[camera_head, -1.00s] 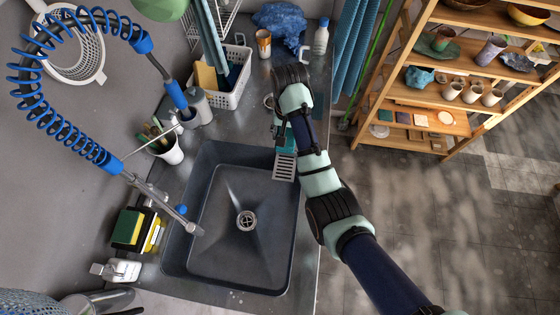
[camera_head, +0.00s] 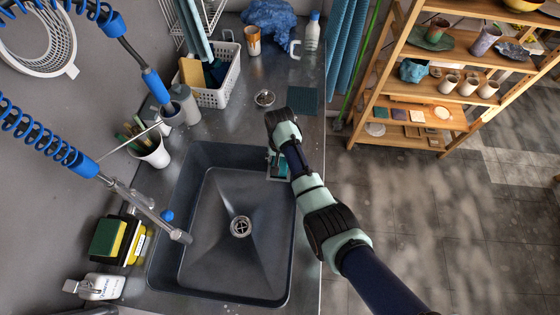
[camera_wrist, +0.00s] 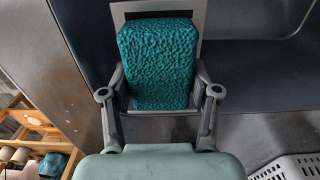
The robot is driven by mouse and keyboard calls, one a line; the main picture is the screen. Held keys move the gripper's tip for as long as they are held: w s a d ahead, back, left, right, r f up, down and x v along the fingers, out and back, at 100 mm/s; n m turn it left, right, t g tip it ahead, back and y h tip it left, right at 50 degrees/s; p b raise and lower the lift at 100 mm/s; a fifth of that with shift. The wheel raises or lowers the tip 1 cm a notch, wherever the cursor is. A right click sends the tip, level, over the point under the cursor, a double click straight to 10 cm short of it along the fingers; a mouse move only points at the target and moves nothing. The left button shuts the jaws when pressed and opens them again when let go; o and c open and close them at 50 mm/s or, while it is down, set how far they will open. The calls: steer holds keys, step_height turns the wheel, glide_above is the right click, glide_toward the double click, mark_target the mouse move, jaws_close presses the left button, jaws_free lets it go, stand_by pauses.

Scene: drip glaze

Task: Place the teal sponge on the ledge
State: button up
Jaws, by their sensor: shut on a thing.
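The teal sponge (camera_wrist: 158,62) is rough-textured and fills the space between the two fingers of my gripper (camera_wrist: 160,98) in the wrist view. The grey ledge (camera_wrist: 198,16) shows as a light frame around the far end and sides of the sponge. In the head view the ledge (camera_head: 272,175) is at the sink's upper right corner, and a little of the sponge (camera_head: 283,171) shows beside my gripper (camera_head: 279,164), which hides most of it. The sponge is over the ledge; I cannot tell whether it touches it.
The dark sink basin (camera_head: 215,240) lies left of the ledge. A dark teal mat (camera_head: 304,100) and a small metal strainer (camera_head: 264,98) lie on the counter above. A white basket (camera_head: 215,92) stands further left. A wooden shelf (camera_head: 440,95) stands at the right.

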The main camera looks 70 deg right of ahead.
steer(key=o, duration=0.6)
steer(key=shift+f, duration=0.15)
steer(key=o, duration=0.5)
step_height(320, 180, up, 12)
steer(key=p, duration=0.3)
steer(key=shift+r, duration=0.25)
steer(key=shift+w, duration=0.1)
